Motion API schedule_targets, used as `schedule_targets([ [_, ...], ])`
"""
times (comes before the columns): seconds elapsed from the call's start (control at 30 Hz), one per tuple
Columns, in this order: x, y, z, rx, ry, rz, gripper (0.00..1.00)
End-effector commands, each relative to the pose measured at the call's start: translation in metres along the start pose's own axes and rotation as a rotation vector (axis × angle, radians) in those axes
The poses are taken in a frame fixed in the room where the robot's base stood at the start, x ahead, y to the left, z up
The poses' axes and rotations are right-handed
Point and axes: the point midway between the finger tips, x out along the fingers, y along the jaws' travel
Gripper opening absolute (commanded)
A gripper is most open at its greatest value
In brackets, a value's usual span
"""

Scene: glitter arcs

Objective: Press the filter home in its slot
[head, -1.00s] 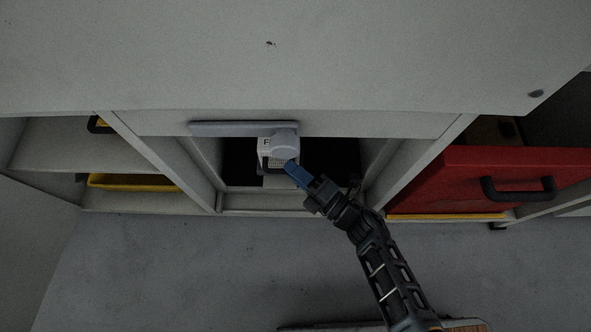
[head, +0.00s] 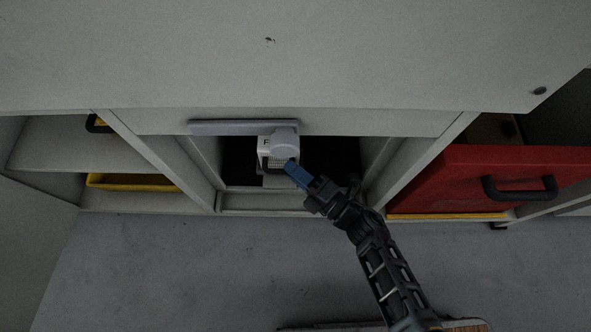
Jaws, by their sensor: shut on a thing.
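The filter (head: 265,146) is a small pale block with a dark letter and a grid-like face, in the head view near the centre. A rounded pale grey part (head: 286,142) covers its right side. The filter stands at the opening of a dark bay (head: 330,160), which looks like its slot; how deep it sits cannot be told. My gripper (head: 293,171) reaches up from the lower right, its blue fingers shut at the filter's lower right. The fingertips overlap the filter and grey part, so the exact contact is hidden.
A grey bar handle (head: 235,127) runs above the bay. Pale side walls flank the opening. A red drawer (head: 480,185) with a black handle stands out at the right. A yellow tray (head: 135,182) lies on the left shelf.

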Motion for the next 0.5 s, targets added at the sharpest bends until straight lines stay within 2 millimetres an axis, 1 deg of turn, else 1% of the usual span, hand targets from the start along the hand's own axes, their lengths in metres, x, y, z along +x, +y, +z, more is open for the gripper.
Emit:
schedule_targets([
  [0.5,-0.0001,-0.0060,0.0000,0.000,0.000,0.000,0.00],
])
